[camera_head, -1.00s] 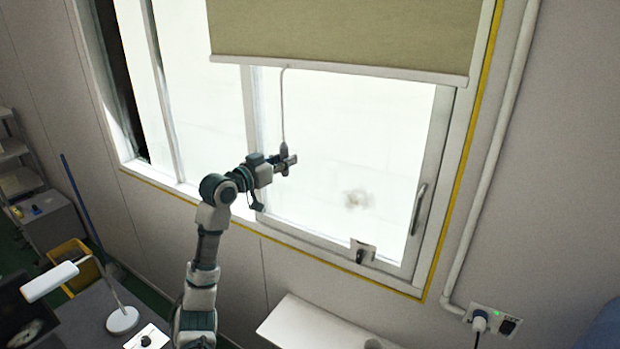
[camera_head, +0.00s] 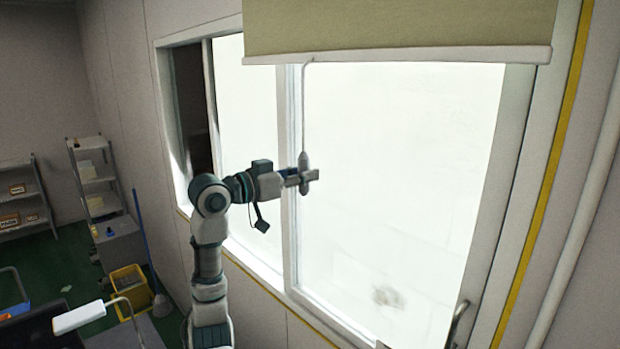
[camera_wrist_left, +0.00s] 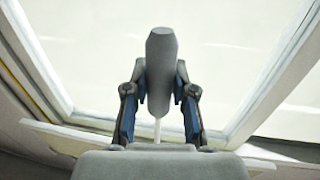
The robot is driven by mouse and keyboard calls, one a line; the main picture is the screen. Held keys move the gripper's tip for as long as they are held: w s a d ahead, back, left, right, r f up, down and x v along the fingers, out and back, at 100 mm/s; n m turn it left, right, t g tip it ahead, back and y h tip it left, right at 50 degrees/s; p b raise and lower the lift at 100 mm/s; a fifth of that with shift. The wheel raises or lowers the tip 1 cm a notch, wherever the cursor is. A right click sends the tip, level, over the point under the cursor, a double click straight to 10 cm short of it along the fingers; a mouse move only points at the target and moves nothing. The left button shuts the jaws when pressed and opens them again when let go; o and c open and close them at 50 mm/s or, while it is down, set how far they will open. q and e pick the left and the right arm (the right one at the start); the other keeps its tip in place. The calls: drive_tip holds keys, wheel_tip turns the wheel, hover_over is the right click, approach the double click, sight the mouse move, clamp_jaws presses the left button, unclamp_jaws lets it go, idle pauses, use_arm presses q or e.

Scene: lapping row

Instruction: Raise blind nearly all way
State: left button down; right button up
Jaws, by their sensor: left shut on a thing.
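The olive-green blind (camera_head: 400,25) hangs across the top of the window, with a pale bottom bar (camera_head: 400,55). A thin pull cord (camera_head: 304,110) hangs from the bar's left part and ends in a grey handle (camera_head: 304,160). My left gripper (camera_head: 304,180) is shut on this handle, in front of the bright glass below the bar. In the left wrist view the grey handle (camera_wrist_left: 160,70) stands between the two fingers, with the thin cord showing beneath it. The blind's top edge is out of view. My right gripper is not in view.
The window frame (camera_head: 290,240) surrounds bright glass, with a window handle (camera_head: 458,322) at lower right. A white pipe (camera_head: 585,200) runs up the right wall. Shelves (camera_head: 97,175), a yellow bin (camera_head: 130,288) and a white lamp (camera_head: 78,318) are at left.

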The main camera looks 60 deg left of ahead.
use_arm(q)
drive_tip(key=c, duration=0.9)
unclamp_jaws()
drive_tip(key=shift+a, duration=0.1)
drive_tip(key=shift+a+f, duration=0.1)
drive_tip(key=s, duration=1.2)
drive_tip(key=shift+d+f, duration=0.1)
drive_tip(key=shift+d, duration=0.25)
